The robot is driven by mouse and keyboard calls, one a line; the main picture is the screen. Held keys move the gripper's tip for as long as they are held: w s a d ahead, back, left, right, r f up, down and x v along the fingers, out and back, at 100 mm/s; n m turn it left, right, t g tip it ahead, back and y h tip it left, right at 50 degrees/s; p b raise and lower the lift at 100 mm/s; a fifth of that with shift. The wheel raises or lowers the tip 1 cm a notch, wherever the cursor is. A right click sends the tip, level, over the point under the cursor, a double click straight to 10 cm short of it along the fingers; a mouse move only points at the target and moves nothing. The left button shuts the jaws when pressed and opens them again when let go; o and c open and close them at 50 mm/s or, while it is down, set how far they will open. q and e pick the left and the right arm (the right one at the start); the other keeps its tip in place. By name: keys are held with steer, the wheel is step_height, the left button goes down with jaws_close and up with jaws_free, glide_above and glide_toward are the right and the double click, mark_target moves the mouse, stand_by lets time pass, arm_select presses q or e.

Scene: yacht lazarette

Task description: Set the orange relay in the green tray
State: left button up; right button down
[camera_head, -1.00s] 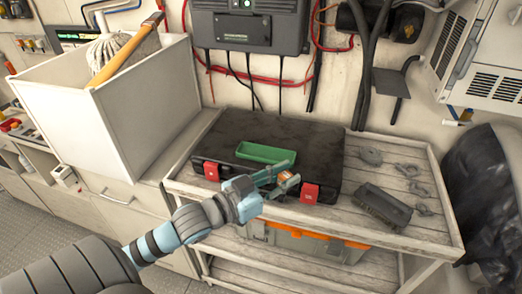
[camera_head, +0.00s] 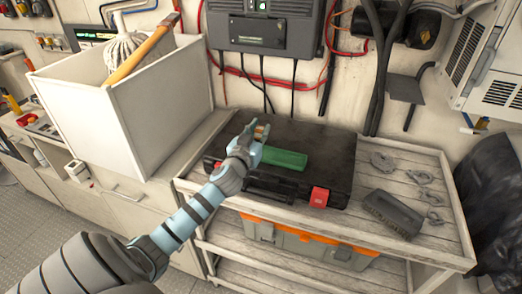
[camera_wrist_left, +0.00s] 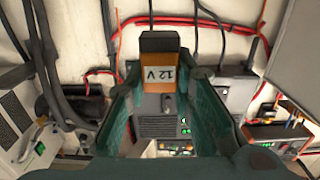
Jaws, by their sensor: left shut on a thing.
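The orange relay (camera_wrist_left: 160,100) has a black top and a white "12 V" label. It sits between the fingers of my left gripper (camera_head: 258,128) and shows small in the head view (camera_head: 262,131). The gripper is shut on it. The green tray (camera_head: 285,158) lies on the black case, just right of my left gripper, which partly hides its left end. The relay appears apart from the tray, above and beyond its left end. The wrist view faces the wall and does not show the tray. My right gripper is not in view.
The black case (camera_head: 334,164) with red latches lies on a wooden cart (camera_head: 352,228). A dark brush (camera_head: 391,213) and grey metal pieces (camera_head: 383,161) lie to its right. A white bin (camera_head: 160,105) with a mop stands at left. Cables hang behind.

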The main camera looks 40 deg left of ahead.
arm_select(q)
step_height(320, 180, down, 6)
steer(key=shift+r+b, duration=0.15)
steer(key=shift+b, duration=0.85)
steer(key=shift+r, duration=0.1)
steer(key=o, duration=1)
steer(key=shift+s, duration=0.1)
steer(key=b+v, duration=0.1)
steer(key=v, duration=1.1)
